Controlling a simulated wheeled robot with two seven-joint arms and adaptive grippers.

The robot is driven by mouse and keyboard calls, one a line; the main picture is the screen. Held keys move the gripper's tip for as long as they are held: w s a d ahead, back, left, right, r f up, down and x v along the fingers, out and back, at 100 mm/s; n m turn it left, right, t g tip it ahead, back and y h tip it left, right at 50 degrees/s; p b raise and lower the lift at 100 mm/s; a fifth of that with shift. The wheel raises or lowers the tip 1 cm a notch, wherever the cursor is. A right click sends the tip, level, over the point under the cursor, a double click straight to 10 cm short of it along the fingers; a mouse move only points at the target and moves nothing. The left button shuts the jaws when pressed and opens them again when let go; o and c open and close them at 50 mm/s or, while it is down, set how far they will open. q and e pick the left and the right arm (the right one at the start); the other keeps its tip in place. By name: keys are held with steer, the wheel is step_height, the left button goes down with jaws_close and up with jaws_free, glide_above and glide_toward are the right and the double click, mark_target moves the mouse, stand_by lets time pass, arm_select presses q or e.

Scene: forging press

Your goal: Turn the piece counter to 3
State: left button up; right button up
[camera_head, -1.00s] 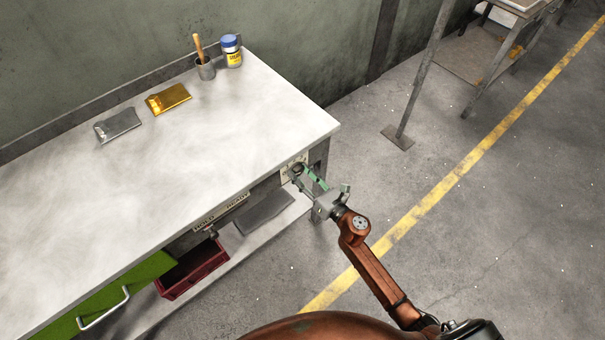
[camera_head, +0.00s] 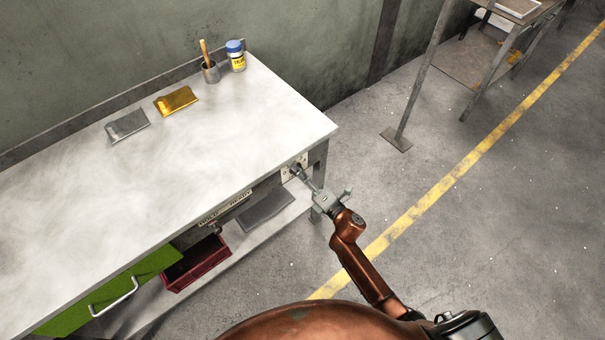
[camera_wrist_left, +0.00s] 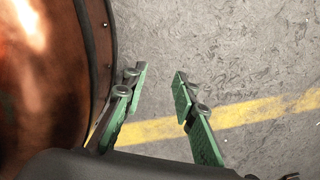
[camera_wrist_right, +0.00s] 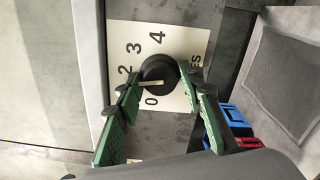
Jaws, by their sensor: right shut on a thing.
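The piece counter is a white plate (camera_wrist_right: 182,42) with a dark round knob (camera_wrist_right: 155,68) and a pale pointer line, on the front of the bench near its right corner. Digits 0, 2, 3 and 4 show. The pointer aims left, between 0 and 2, where a finger covers the plate. In the head view the plate (camera_head: 286,174) is small and partly covered. My right gripper (camera_head: 306,181) reaches it from the front right, its fingers on both sides of the knob, shut on it. My left gripper (camera_wrist_left: 158,79) is open and empty above the floor.
The bench top (camera_head: 200,150) holds a silver packet (camera_head: 127,124), a gold packet (camera_head: 176,101), a cup with a brush (camera_head: 210,72) and a blue-lidded jar (camera_head: 236,60). Below are a red bin (camera_head: 198,266), a grey mat (camera_head: 265,211) and a green drawer (camera_head: 112,294).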

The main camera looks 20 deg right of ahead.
steer(key=m+p, duration=0.1)
steer(key=m, duration=0.1)
steer(key=m+p, duration=0.1)
steer(key=m, duration=0.1)
steer(key=m+p, duration=0.1)
steer(key=m, duration=0.1)
steer(key=shift+w+r, duration=0.1)
steer(key=shift+r, duration=0.3)
arm_select(q)
steer(key=shift+s+a+r+p, duration=0.15)
steer(key=shift+r+p, duration=0.9)
steer(key=shift+r, duration=1.15)
arm_select(e)
steer(key=shift+m, duration=2)
steer(key=shift+c, duration=0.5)
steer(key=o, duration=1)
steer(key=shift+w+a+f, duration=0.1)
steer(key=shift+f, duration=0.1)
steer(key=shift+o, duration=0.5)
